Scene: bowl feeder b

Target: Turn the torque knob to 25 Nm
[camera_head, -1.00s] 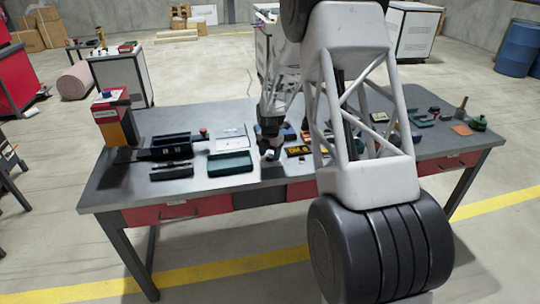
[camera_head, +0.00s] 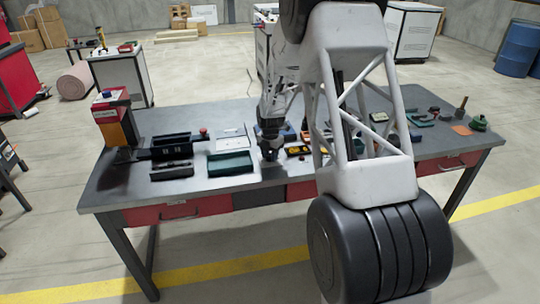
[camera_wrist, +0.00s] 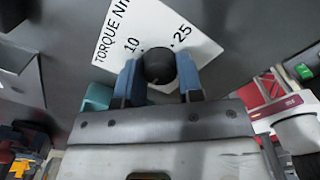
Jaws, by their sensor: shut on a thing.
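The torque knob (camera_wrist: 158,66) is a round black knob in the wrist view. It stands on a white dial plate (camera_wrist: 115,42) printed "TORQUE N…", "10" and "25". My gripper (camera_wrist: 157,76) has a blue finger on each side of the knob and is shut on it. The knob's pointer mark cannot be made out, so its setting cannot be read. In the head view, my gripper (camera_head: 270,152) is low over the middle of the workbench; the knob is too small or hidden to make out there.
The grey workbench (camera_head: 225,112) carries a dark green box (camera_head: 230,163), black trays (camera_head: 171,147) and an orange-and-red stand (camera_head: 115,118) on the left. Several small tools lie on the right. Bare bench shows at the front left.

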